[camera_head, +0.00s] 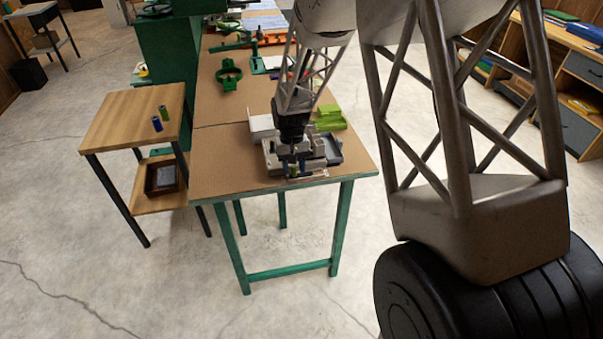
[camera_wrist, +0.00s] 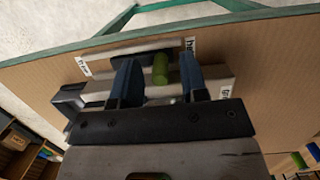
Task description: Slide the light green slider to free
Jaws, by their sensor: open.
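The light green slider knob (camera_wrist: 160,69) is a short upright cylinder in a dark slot (camera_wrist: 143,57) in the wrist view. It stands between the two blue fingers of my gripper (camera_wrist: 157,66), nearer the right finger, with a gap on the left. A small label (camera_wrist: 82,66) is beyond the slot's left end and another (camera_wrist: 191,47) at its right end; their words are not clearly readable. In the head view my gripper (camera_head: 294,170) is open and low over the grey fixture (camera_head: 272,155) near the table's front edge, and largely hides the slider.
A bright green block (camera_head: 330,118) stands behind the fixture on the brown table (camera_head: 235,178). A green ring-shaped clamp (camera_head: 229,74) lies farther back. A wooden side table (camera_head: 115,115) with two small cylinders is at left. The table's front left is clear.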

